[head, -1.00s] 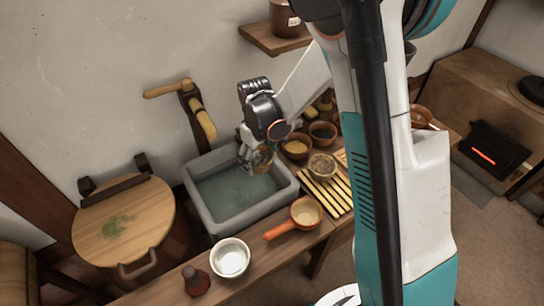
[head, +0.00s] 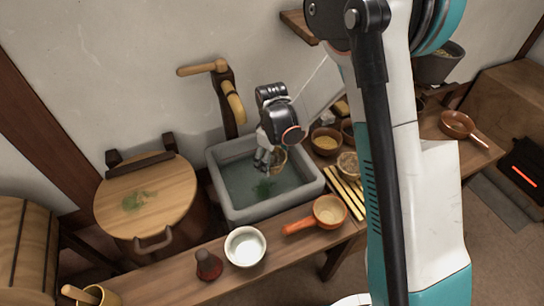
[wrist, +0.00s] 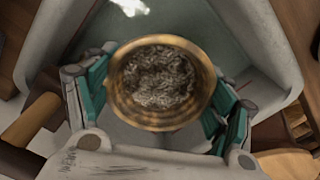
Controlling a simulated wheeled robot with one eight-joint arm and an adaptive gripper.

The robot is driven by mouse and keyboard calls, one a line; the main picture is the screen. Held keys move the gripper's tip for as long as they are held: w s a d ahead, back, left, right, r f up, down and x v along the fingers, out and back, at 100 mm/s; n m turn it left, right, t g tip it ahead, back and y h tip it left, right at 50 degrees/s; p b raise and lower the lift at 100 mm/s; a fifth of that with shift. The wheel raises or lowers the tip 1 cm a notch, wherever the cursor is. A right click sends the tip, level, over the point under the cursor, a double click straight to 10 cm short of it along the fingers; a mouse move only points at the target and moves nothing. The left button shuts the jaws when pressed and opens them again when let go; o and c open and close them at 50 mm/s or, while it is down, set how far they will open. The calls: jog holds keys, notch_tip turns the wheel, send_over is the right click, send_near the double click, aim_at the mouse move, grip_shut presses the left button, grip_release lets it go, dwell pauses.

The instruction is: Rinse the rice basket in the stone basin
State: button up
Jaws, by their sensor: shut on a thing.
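The stone basin (head: 229,208) is grey and square and holds water with a green patch in it. My gripper (head: 268,160) is over the basin's right back part, pointing down. In the wrist view my gripper (wrist: 160,100) has its teal-padded fingers on both sides of the rice basket (wrist: 118,82), a round brownish rim with a grey, grainy or woven inside. The basket (head: 280,158) is mostly hidden behind the fingers in the head view. I cannot tell whether its bottom touches the water.
A wooden lidded tub (head: 160,208) stands left of the basin, and a wooden crank handle (head: 236,105) rises behind it. A white bowl (head: 245,258), a dark red bottle (head: 208,265) and an orange-handled pan (head: 328,210) line the front. Small bowls (head: 327,140) and a slatted rack (head: 347,192) crowd the right.

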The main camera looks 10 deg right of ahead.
jog(key=shift+f+b, duration=3.25)
jog(key=shift+f, duration=2.75)
jog(key=p, duration=0.9)
send_near(272, 161)
jog(key=shift+f, duration=2.55)
